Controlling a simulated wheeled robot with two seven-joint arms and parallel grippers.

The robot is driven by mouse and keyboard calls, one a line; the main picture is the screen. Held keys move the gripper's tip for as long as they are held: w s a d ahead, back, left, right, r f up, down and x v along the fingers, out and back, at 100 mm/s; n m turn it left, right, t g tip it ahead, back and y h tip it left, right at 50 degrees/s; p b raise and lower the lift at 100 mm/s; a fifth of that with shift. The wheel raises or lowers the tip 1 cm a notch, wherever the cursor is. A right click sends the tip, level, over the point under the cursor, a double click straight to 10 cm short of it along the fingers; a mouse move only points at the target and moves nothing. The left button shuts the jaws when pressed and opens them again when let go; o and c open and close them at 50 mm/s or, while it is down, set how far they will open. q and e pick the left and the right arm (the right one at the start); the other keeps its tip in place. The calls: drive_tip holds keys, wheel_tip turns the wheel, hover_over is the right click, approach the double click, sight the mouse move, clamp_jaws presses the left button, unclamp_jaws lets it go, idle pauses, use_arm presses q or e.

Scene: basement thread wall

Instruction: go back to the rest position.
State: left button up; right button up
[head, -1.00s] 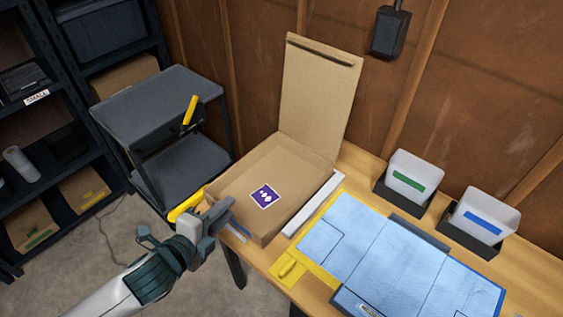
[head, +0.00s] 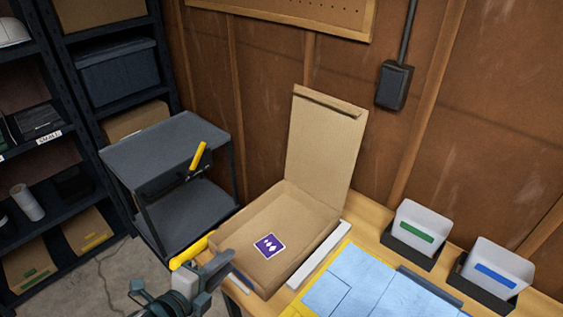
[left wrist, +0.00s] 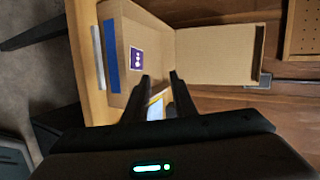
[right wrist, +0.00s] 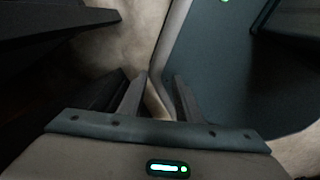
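My left gripper (head: 218,268) is in the lower part of the head view, beside the near left side of the open cardboard box (head: 330,226). In the left wrist view, its two dark fingers (left wrist: 160,82) are apart with nothing held between them. The box also shows there (left wrist: 118,62), beyond the fingers. My right gripper is outside the head view. In the right wrist view, its fingers (right wrist: 160,88) are apart and the gap looks empty. That view is dark, with parts of my own body close by.
The box stands on a wooden table (head: 368,216) with its lid up. A blue sheet (head: 352,280) and two white bins with green (head: 419,222) and blue (head: 497,262) labels are to its right. A grey cart (head: 165,150) and dark shelves (head: 52,150) stand left.

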use_arm(q)
drive_tip(key=shift+f, duration=0.1)
drive_tip(key=s+a+f+n+g+y, duration=0.25)
drive_tip(key=s+a+f+n, duration=0.2)
drive_tip(key=s+n, duration=0.3)
drive_tip(key=s+a+f+n+g+y, duration=0.2)
drive_tip(key=s+a+f+n+g, duration=0.1)
drive_tip(key=s+f+n, duration=0.5)
drive_tip(key=s+a+f+n+g+y, duration=0.2)
drive_tip(key=s+a+f+n+g, duration=0.15)
drive_tip(key=s+n, duration=0.45)
wheel_tip(320, 180, down, 29)
drive_tip(key=s+m+b, duration=0.1)
drive_tip(key=m+b, duration=0.1)
drive_tip(key=s+a+f+b, duration=0.1)
drive_tip(key=s+a+f, duration=0.1)
drive_tip(key=s+f, duration=0.7)
drive_tip(key=s+a+f+g+b, duration=0.1)
drive_tip(key=s+a+f, duration=0.1)
drive_tip(key=s+f, duration=0.7)
wheel_tip(320, 180, down, 2)
drive_tip(key=shift+s+a+f+g, duration=0.1)
drive_tip(key=shift+s+a+g, duration=0.05)
drive_tip(key=shift+s+g, duration=0.15)
